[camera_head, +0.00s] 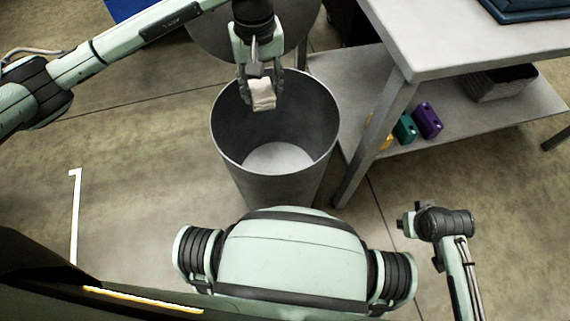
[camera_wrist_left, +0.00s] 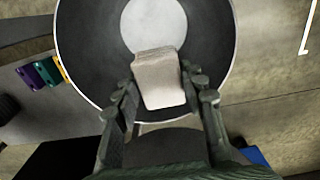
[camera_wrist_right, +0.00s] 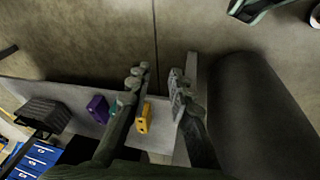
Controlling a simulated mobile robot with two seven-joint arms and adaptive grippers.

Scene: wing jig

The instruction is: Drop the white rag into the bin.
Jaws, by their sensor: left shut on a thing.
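The white rag (camera_head: 262,94) is a small folded pad held between the fingers of my left gripper (camera_head: 261,88). The gripper is shut on it, above the open mouth of the bin. The bin (camera_head: 230,140) is a tall dark grey round can, with its pale floor visible inside. In the left wrist view the rag (camera_wrist_left: 160,80) hangs between the fingertips, with the bin (camera_wrist_left: 80,62) behind it. My right gripper (camera_wrist_right: 160,80) shows in the right wrist view with its fingers apart and nothing between them.
A grey table (camera_head: 450,45) stands right of the bin. The floor left of the bin is clear.

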